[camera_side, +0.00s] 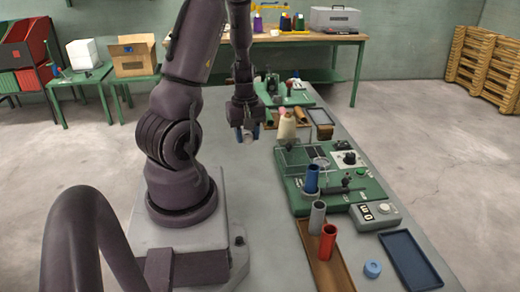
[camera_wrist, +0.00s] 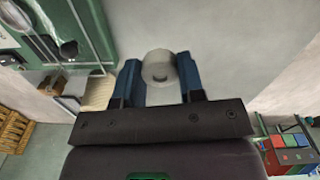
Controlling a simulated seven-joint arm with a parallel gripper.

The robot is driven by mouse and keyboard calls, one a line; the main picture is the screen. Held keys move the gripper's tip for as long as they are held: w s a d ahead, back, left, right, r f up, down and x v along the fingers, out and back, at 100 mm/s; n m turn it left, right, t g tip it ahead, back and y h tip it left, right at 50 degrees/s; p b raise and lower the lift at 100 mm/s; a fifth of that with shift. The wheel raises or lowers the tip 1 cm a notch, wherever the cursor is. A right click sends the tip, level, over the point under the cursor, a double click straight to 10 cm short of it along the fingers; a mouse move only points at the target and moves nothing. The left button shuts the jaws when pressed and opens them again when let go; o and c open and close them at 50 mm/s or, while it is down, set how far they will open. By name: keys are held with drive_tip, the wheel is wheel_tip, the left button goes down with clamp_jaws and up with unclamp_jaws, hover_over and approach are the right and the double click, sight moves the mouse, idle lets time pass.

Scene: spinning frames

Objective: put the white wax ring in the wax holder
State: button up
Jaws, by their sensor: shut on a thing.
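My gripper (camera_side: 247,133) hangs above the grey table, left of the cream yarn cone, with its blue fingers pointing down. In the side view the ring shows only as a small pale patch between the fingers. I cannot tell which part of the green spinning frames is the wax holder. The near green frame (camera_side: 376,196) stands right of my gripper; another green frame (camera_side: 299,98) stands farther back.
A cream cone (camera_side: 287,126) stands between the frames. Blue (camera_side: 312,178), grey (camera_side: 317,218) and red (camera_side: 328,242) tubes stand upright near the front. A blue ring (camera_side: 372,268) lies beside an empty dark blue tray (camera_side: 411,260). The table beneath my gripper is clear.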

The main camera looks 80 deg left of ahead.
drive_tip(key=w+a+f, duration=0.3)
drive_tip(key=a+f, duration=0.1)
drive_tip(key=a, duration=0.2)
hover_over(261, 155)
drive_tip(key=f, duration=0.4)
drive_tip(key=shift+s+d+f, duration=0.1)
drive_tip(key=shift+s+d, duration=0.1)
drive_tip(key=shift+a+f, duration=0.1)
drive_tip(key=shift+f, duration=1.55)
drive_tip(key=shift+f, duration=0.1)
drive_tip(key=o, duration=0.6)
